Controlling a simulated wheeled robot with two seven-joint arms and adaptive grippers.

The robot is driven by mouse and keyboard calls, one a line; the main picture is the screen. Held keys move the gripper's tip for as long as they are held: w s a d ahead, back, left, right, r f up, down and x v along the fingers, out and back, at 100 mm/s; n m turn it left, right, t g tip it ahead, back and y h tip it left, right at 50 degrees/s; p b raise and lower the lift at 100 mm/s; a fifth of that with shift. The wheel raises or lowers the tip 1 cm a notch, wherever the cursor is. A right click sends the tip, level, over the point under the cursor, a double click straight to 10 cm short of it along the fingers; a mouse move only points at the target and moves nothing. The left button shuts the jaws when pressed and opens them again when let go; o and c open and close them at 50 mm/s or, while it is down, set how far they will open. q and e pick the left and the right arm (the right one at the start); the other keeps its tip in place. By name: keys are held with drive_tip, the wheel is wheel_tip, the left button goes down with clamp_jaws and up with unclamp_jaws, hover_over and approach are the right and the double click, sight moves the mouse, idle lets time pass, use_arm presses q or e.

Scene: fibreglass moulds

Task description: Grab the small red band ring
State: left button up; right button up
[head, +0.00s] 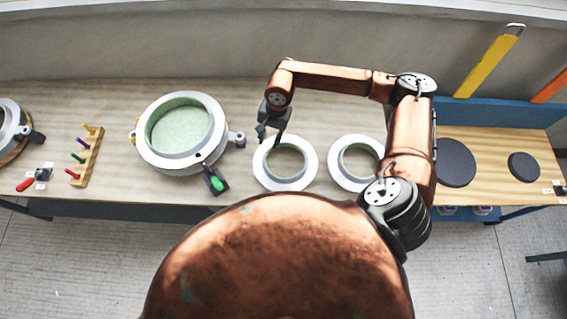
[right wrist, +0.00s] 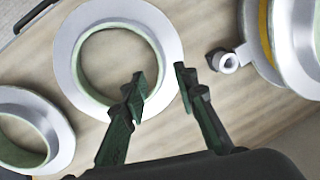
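Two flat, pale grey rings with green inner walls lie on the bench. The left ring (head: 306,180) is below my right gripper, and it also shows in the right wrist view (right wrist: 66,50). The right ring (head: 336,178) is beside it and shows at the lower left of the right wrist view (right wrist: 60,150). I cannot make out a red band on either. My right gripper (head: 267,138) is open and empty above the left ring's rim nearest the large mould; its fingers show in the right wrist view (right wrist: 162,78). My left gripper is not in view.
A large round mould (head: 151,157) with a green-tipped clamp (head: 217,184) stands left of the rings. A wooden rack (head: 90,163) with coloured pegs and a red-handled clamp (head: 26,185) are further left. Dark discs (head: 455,163) lie at the right.

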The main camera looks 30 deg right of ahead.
sight(267, 153)
drive_tip(key=f, duration=0.3)
drive_tip(key=a+f, duration=0.1)
drive_tip(key=f, duration=0.6)
drive_tip(key=shift+w+a+f, duration=0.1)
drive_tip(key=shift+w+a, duration=0.05)
drive_tip(key=shift+w, duration=0.1)
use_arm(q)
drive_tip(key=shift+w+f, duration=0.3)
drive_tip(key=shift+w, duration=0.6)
use_arm(e)
clamp_jaws()
